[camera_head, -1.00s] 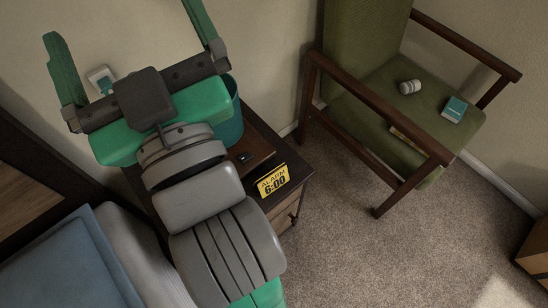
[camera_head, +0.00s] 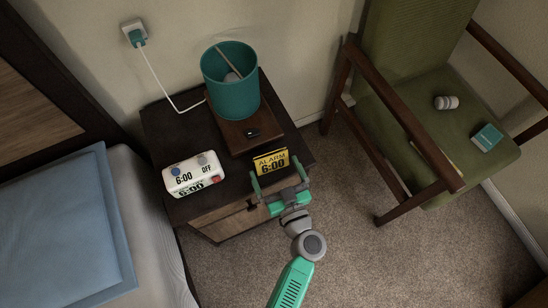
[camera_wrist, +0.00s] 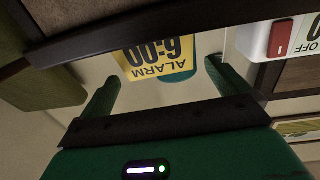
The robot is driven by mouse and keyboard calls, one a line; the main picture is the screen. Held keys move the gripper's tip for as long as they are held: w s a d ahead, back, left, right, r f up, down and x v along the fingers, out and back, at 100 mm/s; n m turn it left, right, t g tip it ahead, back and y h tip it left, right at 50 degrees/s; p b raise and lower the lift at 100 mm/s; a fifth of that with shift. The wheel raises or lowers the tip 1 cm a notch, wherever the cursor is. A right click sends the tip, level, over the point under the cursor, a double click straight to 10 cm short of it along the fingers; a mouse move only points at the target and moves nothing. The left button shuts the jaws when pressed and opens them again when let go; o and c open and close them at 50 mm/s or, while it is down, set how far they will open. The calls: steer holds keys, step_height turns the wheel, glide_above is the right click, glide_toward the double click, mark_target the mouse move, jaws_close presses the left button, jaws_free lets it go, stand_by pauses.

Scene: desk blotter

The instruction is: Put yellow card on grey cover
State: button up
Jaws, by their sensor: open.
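The yellow card (camera_head: 271,162), printed "ALARM 6:00", stands near the front right edge of the dark nightstand (camera_head: 163,132). My gripper (camera_head: 276,173) is open and empty at the card's near side, its fingers pointing toward it. In the wrist view the card (camera_wrist: 152,60) appears upside down, beyond and between my open fingers (camera_wrist: 163,72); I cannot tell whether they touch it. The grey cover (camera_head: 152,235) on the bed is at the lower left, beside the blue pillow (camera_head: 65,235).
A white alarm clock (camera_head: 193,174) sits front left on the nightstand. A teal lamp (camera_head: 231,85) stands on a brown base behind the card, its cord running to a wall plug (camera_head: 134,33). A green armchair (camera_head: 420,110) is at right. Carpet in front is clear.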

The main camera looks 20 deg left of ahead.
mark_target(272, 158)
steer(key=x, duration=0.5)
steer(key=shift+w+r+b, duration=0.15)
steer(key=shift+w+b, duration=0.05)
steer(key=shift+b, duration=0.15)
steer(key=shift+s+d, duration=0.1)
steer(key=c, duration=0.6)
steer(key=shift+o, duration=0.2)
steer(key=shift+r, duration=0.3)
step_height(272, 158, up, 3)
steer(key=shift+r+p, duration=0.25)
steer(key=shift+p, duration=0.75)
steer(key=s+d+p, duration=0.1)
steer(key=s+d, duration=0.3)
steer(key=s, duration=1.1)
steer(key=shift+s+d+r+p, duration=0.2)
steer(key=shift+s+r+p, duration=0.1)
steer(key=shift+r, duration=0.1)
steer(key=shift+w+r, duration=0.1)
steer(key=shift+w, duration=0.05)
